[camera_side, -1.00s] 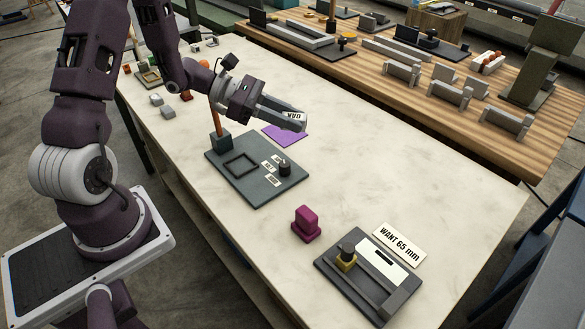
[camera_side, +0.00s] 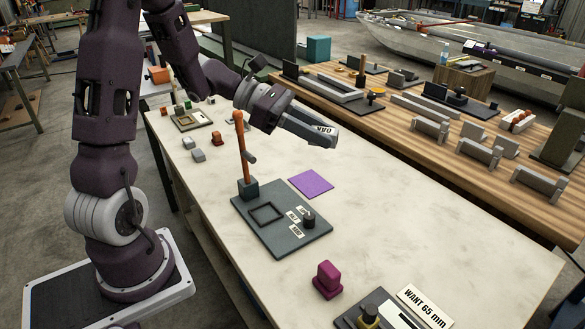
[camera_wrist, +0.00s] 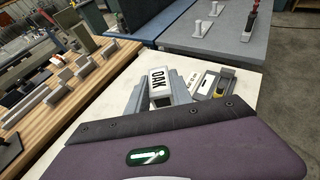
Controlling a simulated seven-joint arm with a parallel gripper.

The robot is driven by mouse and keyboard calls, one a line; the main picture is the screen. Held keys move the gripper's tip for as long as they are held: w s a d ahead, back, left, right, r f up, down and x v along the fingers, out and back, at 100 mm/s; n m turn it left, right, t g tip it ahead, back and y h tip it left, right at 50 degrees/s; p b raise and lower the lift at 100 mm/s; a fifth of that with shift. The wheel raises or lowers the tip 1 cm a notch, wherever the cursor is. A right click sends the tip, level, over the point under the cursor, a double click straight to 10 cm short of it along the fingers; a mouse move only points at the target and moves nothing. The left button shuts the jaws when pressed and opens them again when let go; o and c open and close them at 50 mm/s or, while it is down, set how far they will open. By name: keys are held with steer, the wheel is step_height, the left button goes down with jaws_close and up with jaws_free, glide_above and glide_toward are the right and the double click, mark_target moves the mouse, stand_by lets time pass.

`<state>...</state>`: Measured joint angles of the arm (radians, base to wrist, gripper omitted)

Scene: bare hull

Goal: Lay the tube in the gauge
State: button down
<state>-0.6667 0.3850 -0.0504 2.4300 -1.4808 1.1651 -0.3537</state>
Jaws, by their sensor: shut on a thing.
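My gripper (camera_side: 318,136) is shut on a grey piece with a white OAK label (camera_side: 324,130). It holds the piece in the air above the pale table, over and behind the purple sheet. In the wrist view the OAK piece (camera_wrist: 160,82) sits between the two grey fingers; its far end is hard to make out, and I cannot tell its full shape. A dark fixture (camera_side: 346,322) with a yellow block and black knob, apparently the gauge, is cut off at the bottom edge. It stands beside a sign reading WANT 65 mm (camera_side: 423,305), well apart from my gripper.
A dark plate (camera_side: 305,237) carries a square frame, small labels, a black knob and an upright orange handle (camera_side: 239,145) near my arm. A magenta block (camera_side: 327,279) stands between plate and fixture. A purple sheet (camera_side: 311,184) lies flat. The table's right side is clear.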

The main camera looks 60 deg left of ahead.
steer(key=w+a+n+t+y, duration=0.2)
steer(key=w+a+n+y, duration=0.15)
steer(key=a, duration=0.55)
steer(key=w+a+n+t+y, duration=0.15)
steer(key=w+a, duration=0.25)
steer(key=a, duration=0.4)
steer(key=n+t+y, duration=0.2)
steer(key=n+y, duration=0.3)
steer(key=y, duration=0.1)
glide_above(270, 167)
steer(key=shift+g, duration=0.25)
step_height(270, 167, down, 30)
steer(key=shift+w+a+r, duration=0.1)
steer(key=shift+r, duration=0.05)
steer(key=c, duration=1.1)
jaws_free()
steer(key=shift+c, duration=0.2)
